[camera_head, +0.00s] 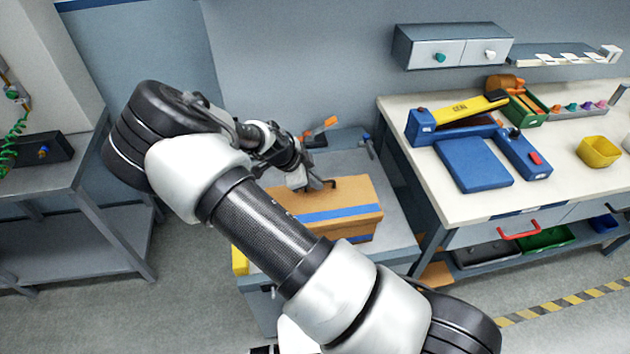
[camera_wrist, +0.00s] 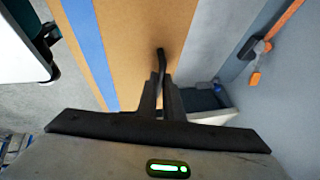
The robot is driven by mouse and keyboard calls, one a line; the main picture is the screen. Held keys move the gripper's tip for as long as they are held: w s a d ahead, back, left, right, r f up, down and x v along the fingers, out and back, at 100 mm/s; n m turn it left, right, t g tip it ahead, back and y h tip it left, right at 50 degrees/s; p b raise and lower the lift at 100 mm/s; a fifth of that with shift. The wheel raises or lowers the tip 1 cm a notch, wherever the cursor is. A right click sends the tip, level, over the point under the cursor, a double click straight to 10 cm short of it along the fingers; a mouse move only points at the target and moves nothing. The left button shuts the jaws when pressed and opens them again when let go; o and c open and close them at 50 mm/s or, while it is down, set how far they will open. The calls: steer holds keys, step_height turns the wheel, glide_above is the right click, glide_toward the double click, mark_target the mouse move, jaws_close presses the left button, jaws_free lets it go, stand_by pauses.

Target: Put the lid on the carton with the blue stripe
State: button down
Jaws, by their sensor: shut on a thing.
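The carton (camera_head: 366,233) stands on a grey bench, partly hidden behind my arm. A bit of blue stripe shows low on its front. The tan lid (camera_head: 352,194), with a blue stripe along its top, lies over the carton; I cannot tell if it is fully seated or slightly above. My gripper (camera_head: 318,184) is at the lid's dark handle, its fingers shut on it. In the wrist view, my gripper (camera_wrist: 160,92) grips the handle (camera_wrist: 160,57) over the flat tan lid (camera_wrist: 129,40), with the stripe to the left.
The grey bench (camera_head: 398,222) has orange-handled and dark tools at its back. A yellow object (camera_head: 240,261) is at its left front. To the right, a workbench holds a blue device (camera_head: 472,163) and a yellow bin (camera_head: 598,151). A grey table (camera_head: 45,175) stands left.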

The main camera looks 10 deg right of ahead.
mark_target(315, 192)
steer(key=shift+f, duration=0.2)
steer(key=shift+f+b, duration=0.6)
steer(key=shift+b, duration=0.15)
steer(key=shift+f, duration=0.1)
stand_by(0.4)
steer(key=shift+f+b, duration=0.7)
steer(key=c, duration=1.8)
jaws_free()
steer(key=v, duration=1.7)
steer(key=shift+s+a+r, duration=0.1)
steer(key=shift+r, duration=0.1)
